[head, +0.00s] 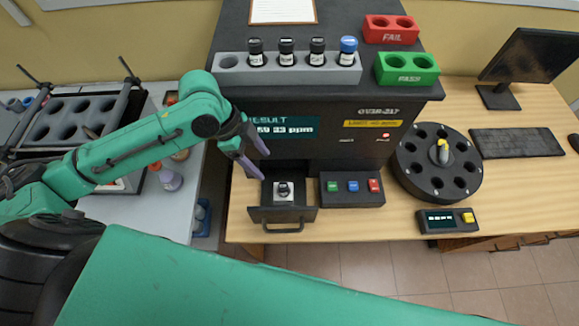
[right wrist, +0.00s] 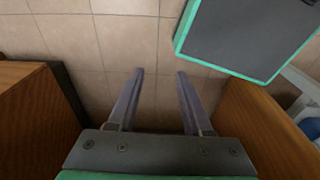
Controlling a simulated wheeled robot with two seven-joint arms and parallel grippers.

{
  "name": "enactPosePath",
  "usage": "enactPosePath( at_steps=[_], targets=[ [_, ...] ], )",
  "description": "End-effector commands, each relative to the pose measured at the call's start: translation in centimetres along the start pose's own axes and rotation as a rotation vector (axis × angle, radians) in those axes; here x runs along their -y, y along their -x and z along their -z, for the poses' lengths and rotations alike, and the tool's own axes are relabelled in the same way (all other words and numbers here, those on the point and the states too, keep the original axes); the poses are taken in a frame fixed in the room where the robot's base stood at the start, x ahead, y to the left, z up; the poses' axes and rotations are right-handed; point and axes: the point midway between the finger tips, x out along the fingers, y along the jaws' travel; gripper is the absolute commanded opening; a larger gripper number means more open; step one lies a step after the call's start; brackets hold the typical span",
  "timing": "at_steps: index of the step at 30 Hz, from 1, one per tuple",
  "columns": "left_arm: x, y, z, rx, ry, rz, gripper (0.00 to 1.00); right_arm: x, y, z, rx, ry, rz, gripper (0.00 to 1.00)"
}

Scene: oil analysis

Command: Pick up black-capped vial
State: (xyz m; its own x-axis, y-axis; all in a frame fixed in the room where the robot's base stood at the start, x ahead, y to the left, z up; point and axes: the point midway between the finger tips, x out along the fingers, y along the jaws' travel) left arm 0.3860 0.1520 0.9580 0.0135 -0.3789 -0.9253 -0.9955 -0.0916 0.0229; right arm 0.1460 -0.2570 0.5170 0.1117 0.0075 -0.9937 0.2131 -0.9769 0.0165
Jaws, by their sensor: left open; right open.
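Three black-capped vials stand upright in a grey rack (head: 232,75) on top of the dark analyser (head: 350,148): left (head: 256,52), middle (head: 286,52) and right (head: 317,52). A blue-capped vial (head: 348,51) stands at the rack's right end. A small pale square holder (head: 284,196) with a dark round top or opening sits in the analyser's open drawer (head: 304,214); I cannot tell whether it holds a vial. My left gripper (head: 264,165) is open and empty, in front of the analyser, just above and left of the drawer. My right gripper (right wrist: 160,72) is open and empty above the tiled floor.
Red FAIL (head: 392,37) and green PASS (head: 408,76) blocks stand right of the rack. A black round carousel (head: 441,188), a button box (head: 341,201) and a small display box (head: 436,228) are on the wooden desk. A dark rack (head: 72,105) stands on the left table.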

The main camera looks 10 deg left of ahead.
Motion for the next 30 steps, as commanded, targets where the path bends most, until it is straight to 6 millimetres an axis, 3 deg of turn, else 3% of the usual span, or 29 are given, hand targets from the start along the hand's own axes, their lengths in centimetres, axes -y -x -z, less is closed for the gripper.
enactPosePath(
  at_steps=[2, 9, 11, 14, 20, 24, 30],
  targets=[
    [0.1, -0.6, 0.0, -0.004, 0.0, 0.002, 0.7, -0.1, 0.1, 0.4, -0.006, 0.0, -0.001, 0.5],
    [0.2, -6.3, 0.2, -0.007, 0.002, 0.0, 0.7, 0.7, 1.0, -4.1, 0.067, -0.001, 0.01, 0.5],
    [0.2, -7.7, 0.2, -0.005, 0.002, 0.002, 0.7, 0.8, 1.2, -4.5, 0.073, -0.001, 0.011, 0.5],
    [0.3, -9.0, 0.1, -0.004, 0.001, 0.005, 0.7, 0.7, 1.3, -4.1, 0.067, -0.001, 0.01, 0.5],
    [0.9, -12.2, 0.3, -0.004, 0.002, 0.002, 0.7, 0.3, 2.4, -1.1, 0.02, 0.0, 0.004, 0.5],
    [1.0, -14.3, 0.2, -0.003, -0.001, 0.005, 0.7, 0.2, 2.4, -1.2, 0.022, 0.0, 0.004, 0.5],
    [1.0, -14.6, 0.1, -0.002, -0.002, 0.006, 0.7, 0.3, 2.4, -2.2, 0.038, 0.0, 0.005, 0.5]
  ],
)
